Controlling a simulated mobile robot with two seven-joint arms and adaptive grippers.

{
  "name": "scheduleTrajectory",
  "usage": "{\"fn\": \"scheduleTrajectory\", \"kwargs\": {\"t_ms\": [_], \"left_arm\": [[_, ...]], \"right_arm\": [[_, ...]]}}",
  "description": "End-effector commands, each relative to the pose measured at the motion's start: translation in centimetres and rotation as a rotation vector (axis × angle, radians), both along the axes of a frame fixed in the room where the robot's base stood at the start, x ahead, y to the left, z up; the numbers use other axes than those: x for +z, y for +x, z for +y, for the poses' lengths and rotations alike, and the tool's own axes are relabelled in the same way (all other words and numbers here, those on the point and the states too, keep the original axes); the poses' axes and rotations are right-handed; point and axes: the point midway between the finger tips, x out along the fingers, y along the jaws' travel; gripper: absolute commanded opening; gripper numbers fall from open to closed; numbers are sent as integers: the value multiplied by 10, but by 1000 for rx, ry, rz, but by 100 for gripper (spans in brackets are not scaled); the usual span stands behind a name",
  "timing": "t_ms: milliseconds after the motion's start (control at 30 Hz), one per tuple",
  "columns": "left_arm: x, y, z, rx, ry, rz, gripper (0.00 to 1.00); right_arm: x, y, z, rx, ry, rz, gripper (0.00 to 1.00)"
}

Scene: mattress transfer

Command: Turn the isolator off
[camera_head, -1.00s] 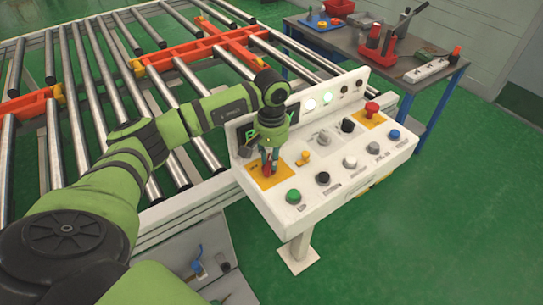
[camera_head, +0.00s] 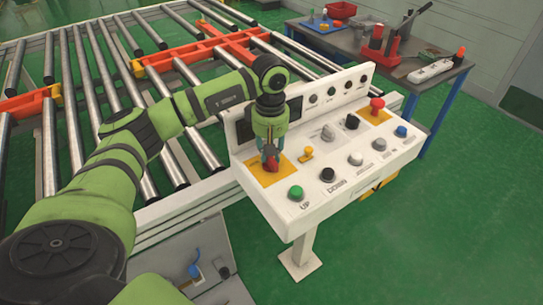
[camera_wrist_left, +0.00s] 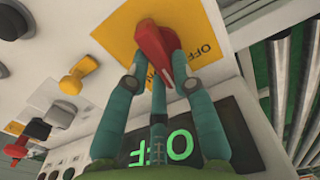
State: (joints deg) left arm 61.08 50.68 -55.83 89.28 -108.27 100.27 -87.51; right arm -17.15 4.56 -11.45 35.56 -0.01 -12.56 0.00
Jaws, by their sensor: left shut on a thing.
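The isolator handle (camera_head: 271,166) is a red knob on a yellow plate (camera_head: 257,177) at the left end of the white control panel. My left gripper (camera_head: 269,153) reaches down over it from above. In the left wrist view the fingers (camera_wrist_left: 162,65) are closed on both sides of the red handle (camera_wrist_left: 156,48). OFF is printed on the yellow plate (camera_wrist_left: 196,22) beside it. A dark display (camera_wrist_left: 160,148) below shows green letters reading OFF, upside down. The fingers hide part of the handle. My right gripper is not in view.
A roller conveyor (camera_head: 80,110) lies behind. A tool table (camera_head: 440,75) stands at back right.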

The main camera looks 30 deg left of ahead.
Motion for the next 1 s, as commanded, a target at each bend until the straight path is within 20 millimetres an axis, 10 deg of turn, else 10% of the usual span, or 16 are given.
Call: {"fn": "scheduleTrajectory", "kwargs": {"t_ms": [1000], "left_arm": [[0,-5,5,837,0,-2,0]], "right_arm": [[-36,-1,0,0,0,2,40]]}}
